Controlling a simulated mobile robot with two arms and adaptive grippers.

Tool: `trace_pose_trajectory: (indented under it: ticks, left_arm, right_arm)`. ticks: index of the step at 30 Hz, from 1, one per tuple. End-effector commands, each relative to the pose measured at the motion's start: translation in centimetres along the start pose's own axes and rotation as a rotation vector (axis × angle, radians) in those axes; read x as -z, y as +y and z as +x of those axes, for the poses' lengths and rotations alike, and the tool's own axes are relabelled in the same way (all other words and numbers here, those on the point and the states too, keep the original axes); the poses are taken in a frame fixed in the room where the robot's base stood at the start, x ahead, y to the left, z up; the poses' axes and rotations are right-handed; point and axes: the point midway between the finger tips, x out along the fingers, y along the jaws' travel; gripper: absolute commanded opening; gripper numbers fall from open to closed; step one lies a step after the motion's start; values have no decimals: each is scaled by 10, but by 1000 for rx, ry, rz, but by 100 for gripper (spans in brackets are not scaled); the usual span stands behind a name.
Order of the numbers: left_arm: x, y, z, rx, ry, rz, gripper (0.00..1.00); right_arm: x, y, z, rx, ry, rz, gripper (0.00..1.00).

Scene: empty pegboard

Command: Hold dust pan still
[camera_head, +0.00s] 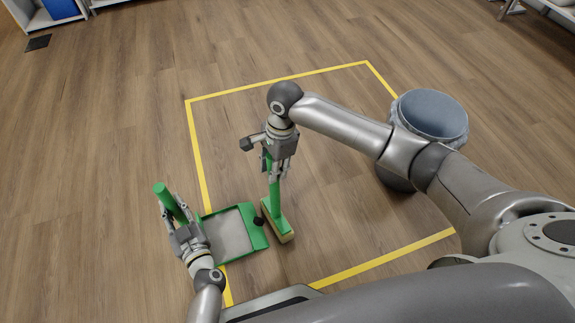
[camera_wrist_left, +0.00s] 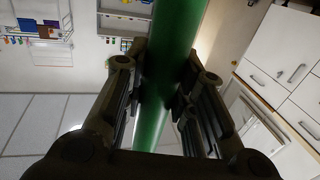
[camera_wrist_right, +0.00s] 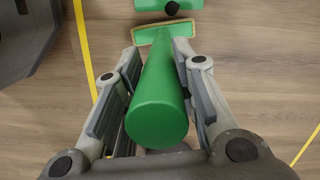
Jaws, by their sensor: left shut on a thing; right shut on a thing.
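The green dustpan (camera_head: 254,240) with a greyish inner face lies on the floor in the head view. My left gripper (camera_head: 178,225) is shut on its green handle (camera_head: 163,191), which also fills the middle of the left wrist view (camera_wrist_left: 176,40). My right gripper (camera_head: 277,165) is shut on the green handle of an upright brush (camera_head: 275,195). The brush's head (camera_wrist_right: 167,32) stands on or just above the floor, right of the pan.
Yellow tape (camera_head: 280,79) marks a square on the wooden floor, and the pan lies across its left side. A round grey bin (camera_head: 428,113) stands at the right, behind my right arm. Open floor lies inside the square beyond the brush.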

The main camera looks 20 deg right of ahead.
Motion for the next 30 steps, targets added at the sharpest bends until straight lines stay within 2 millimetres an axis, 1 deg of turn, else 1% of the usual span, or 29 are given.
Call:
trace_pose_trajectory:
  ticks: [1, 10, 17, 18, 22, 30]
  left_arm:
    - [0, 0, 0, 0, -1, 0, 0]
    - [0, 0, 0, -1, -1, 0, 0]
    - [-1, 2, -1, -4, -3, -2, 0]
    - [-1, 2, -1, -4, -3, -2, 0]
    - [-1, 1, -1, -3, -3, -2, 0]
    - [-1, 1, -1, -2, -3, 0, 0]
  right_arm:
    - [-6, -4, 0, 2, -1, -2, 0]
    - [-39, -21, 5, 3, -4, -3, 0]
    - [-66, -34, 4, 5, -10, -6, 0]
    - [-62, -33, -2, 7, -9, -4, 0]
    - [-58, -30, -17, 5, -5, -2, 0]
    - [-54, -26, -46, 3, -2, -2, 0]
